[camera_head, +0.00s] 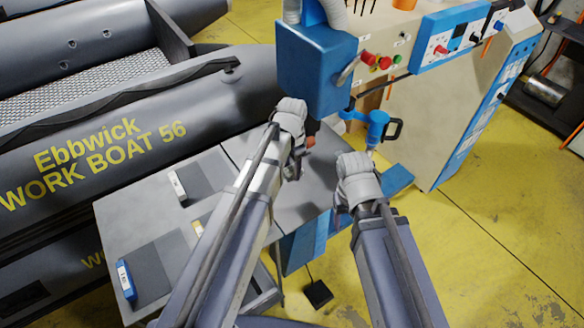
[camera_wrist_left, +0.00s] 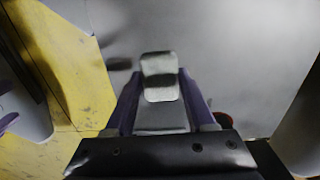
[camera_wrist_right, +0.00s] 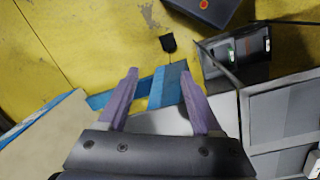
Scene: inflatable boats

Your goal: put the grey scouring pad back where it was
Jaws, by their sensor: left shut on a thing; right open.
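My left gripper (camera_wrist_left: 160,100) is shut on a small pale grey block with a dark band across it, which I take to be the grey scouring pad (camera_wrist_left: 158,66). The pad stands out past the fingertips, over a plain grey surface (camera_wrist_left: 235,45); I cannot tell whether it touches. In the head view my left gripper (camera_head: 298,165) is over the right part of the grey tabletop (camera_head: 115,215), and the pad is hidden there. My right gripper (camera_wrist_right: 160,85) is open and empty; in the head view it (camera_head: 338,208) is beyond the tabletop's right edge.
Dark grey mats (camera_head: 150,268) lie on the tabletop's left part, with small labelled items. A machine with a blue box (camera_head: 318,68) and a blue handled tool (camera_head: 377,125) stand behind my grippers. The grey boat (camera_head: 130,125) is at the left. A black object (camera_wrist_right: 168,43) lies on yellow floor.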

